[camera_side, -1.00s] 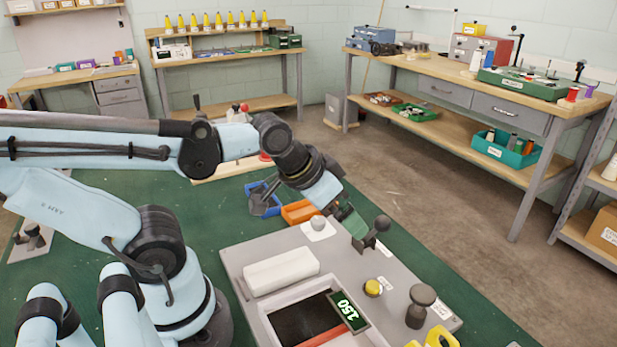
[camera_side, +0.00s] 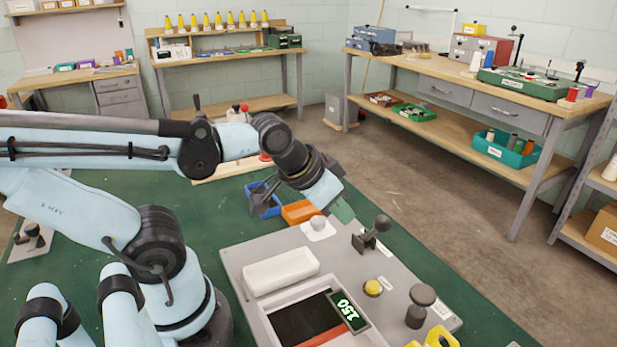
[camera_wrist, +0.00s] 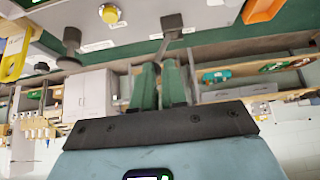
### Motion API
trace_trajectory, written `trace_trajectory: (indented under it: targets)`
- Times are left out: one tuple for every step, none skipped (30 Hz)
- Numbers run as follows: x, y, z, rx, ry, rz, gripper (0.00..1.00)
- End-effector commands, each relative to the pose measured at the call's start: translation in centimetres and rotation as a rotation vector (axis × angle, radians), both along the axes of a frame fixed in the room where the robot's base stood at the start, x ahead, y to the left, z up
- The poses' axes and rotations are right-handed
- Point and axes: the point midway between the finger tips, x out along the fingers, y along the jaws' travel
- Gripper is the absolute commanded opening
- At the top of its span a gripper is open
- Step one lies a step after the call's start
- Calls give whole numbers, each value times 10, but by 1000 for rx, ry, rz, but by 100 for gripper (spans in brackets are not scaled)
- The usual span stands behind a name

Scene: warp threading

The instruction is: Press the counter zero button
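The grey panel (camera_side: 400,287) carries a small display (camera_side: 347,311) reading 150. A round yellow button (camera_side: 373,288) sits on the panel to the right of the display; it shows at the top of the wrist view (camera_wrist: 109,14). The label beside the button is too small to read. My gripper (camera_side: 345,212) is above the panel's far end, behind the black-knobbed lever (camera_side: 373,236) and well away from the yellow button. In the wrist view its two green fingers (camera_wrist: 160,68) stand close together with nothing seen held; whether they touch is unclear.
A dark round-topped post (camera_side: 420,304) stands right of the yellow button. A white block (camera_side: 281,271) lies left on the panel.

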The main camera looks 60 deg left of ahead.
Motion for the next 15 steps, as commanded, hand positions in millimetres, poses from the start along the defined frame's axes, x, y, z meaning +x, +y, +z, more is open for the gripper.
trace_trajectory:
  targets:
    - [0,0,0,0,0,0,4]
    - [0,0,0,0,0,0,0]
    - [0,0,0,0,0,0,0]
    - [0,0,0,0,0,0,0]
    - [0,0,0,0,0,0,0]
    - [0,0,0,0,0,0,0]
    - [0,0,0,0,0,0,0]
    - [0,0,0,0,0,0,0]
    - [0,0,0,0,0,0,0]
    - [0,0,0,0,0,0,0]
    - [0,0,0,0,0,0,0]
    - [0,0,0,0,0,0,0]
    - [0,0,0,0,0,0,0]
    - [0,0,0,0,0,0,0]
    - [0,0,0,0,0,0,0]
